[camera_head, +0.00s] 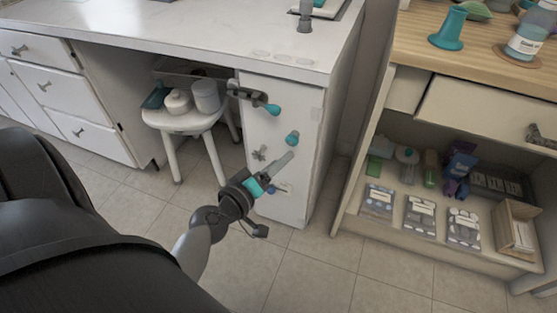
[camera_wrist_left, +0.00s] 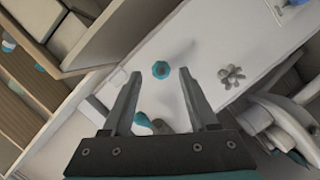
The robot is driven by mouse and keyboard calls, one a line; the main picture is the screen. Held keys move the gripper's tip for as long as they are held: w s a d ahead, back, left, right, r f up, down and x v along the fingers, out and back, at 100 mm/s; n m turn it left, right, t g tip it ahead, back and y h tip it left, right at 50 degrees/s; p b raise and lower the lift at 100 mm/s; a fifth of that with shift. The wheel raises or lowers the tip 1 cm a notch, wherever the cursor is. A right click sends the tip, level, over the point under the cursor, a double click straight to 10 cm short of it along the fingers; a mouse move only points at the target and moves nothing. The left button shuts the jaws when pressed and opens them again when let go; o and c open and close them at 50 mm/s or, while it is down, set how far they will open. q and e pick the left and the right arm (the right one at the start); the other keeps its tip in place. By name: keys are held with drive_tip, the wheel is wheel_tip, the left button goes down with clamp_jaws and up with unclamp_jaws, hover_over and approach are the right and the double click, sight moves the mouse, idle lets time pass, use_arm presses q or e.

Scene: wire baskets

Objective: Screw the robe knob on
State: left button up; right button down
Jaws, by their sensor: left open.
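A round teal knob (camera_head: 292,138) sits on the white end panel (camera_head: 290,200) of the desk. It also shows in the left wrist view (camera_wrist_left: 160,69), between my fingertips but apart from them. I cannot tell whether this is the robe knob. My left gripper (camera_head: 284,161) is open and empty, pointing at the panel just below the knob; its fingers (camera_wrist_left: 158,76) are spread wide in the left wrist view. A dark fitting (camera_head: 245,92) with a teal end (camera_head: 272,108) projects near the panel's top. A grey star-shaped knob (camera_head: 259,153) is lower left. My right gripper is not seen.
A white stool (camera_head: 188,120) with containers stands under the desk, left of the panel. A wooden shelf unit (camera_head: 375,130) with boxes and bottles is at the right. A small blue item (camera_head: 272,190) is low on the panel. Tiled floor (camera_head: 320,265) in front is clear.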

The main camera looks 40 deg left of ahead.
use_arm(q)
drive_tip(key=o, duration=0.5)
drive_tip(key=shift+s+r+b, duration=0.5)
drive_tip(key=shift+s+b, duration=0.1)
drive_tip(key=shift+s, duration=1.9)
drive_tip(key=shift+s+r+b, duration=0.45)
drive_tip(key=shift+s+b, duration=0.15)
drive_tip(key=shift+s, duration=1.9)
drive_tip(key=shift+s+r+b, duration=0.5)
drive_tip(key=shift+s+b, duration=0.1)
drive_tip(key=shift+s, duration=1.9)
drive_tip(key=shift+f, duration=0.1)
